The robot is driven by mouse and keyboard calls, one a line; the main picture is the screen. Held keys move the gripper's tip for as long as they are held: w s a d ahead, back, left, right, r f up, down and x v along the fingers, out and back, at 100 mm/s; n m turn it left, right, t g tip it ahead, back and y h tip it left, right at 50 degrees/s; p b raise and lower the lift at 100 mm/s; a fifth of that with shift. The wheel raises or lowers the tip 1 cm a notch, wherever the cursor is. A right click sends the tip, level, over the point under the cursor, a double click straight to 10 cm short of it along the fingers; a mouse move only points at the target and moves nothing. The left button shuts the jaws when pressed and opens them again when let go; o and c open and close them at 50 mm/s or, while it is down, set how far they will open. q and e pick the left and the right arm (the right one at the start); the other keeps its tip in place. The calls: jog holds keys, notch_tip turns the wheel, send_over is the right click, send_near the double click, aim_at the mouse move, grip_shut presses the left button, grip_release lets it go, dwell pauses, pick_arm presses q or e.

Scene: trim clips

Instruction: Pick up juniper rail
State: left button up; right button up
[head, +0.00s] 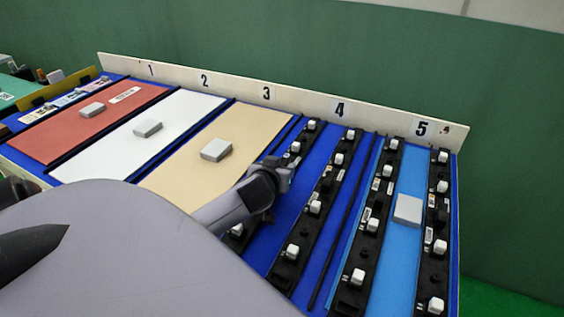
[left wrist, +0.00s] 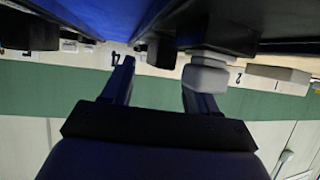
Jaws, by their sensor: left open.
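Several black rails with white clips stand on the blue right part of the board in the head view. One rail (head: 306,138) lies partly hidden behind my left gripper (head: 278,177). Others are a second rail (head: 303,229), a third (head: 368,252) and a fourth (head: 436,268) at the right edge. Their small labels are too small to read, so I cannot tell which is the juniper rail. In the left wrist view my left gripper (left wrist: 158,78) is open. A white clip (left wrist: 207,76) shows by its right finger. I see nothing held. My right gripper is not in view.
Red (head: 60,128), white (head: 180,122) and tan (head: 212,132) panels fill the left of the board, each with a pale block. A light-blue panel (head: 405,250) with a pale block (head: 408,209) lies between two rails. A numbered back wall (head: 300,98) bounds the far edge.

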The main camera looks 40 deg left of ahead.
pick_arm(q)
jog(key=shift+x, duration=0.75)
jog(key=shift+r, duration=0.1)
grip_shut()
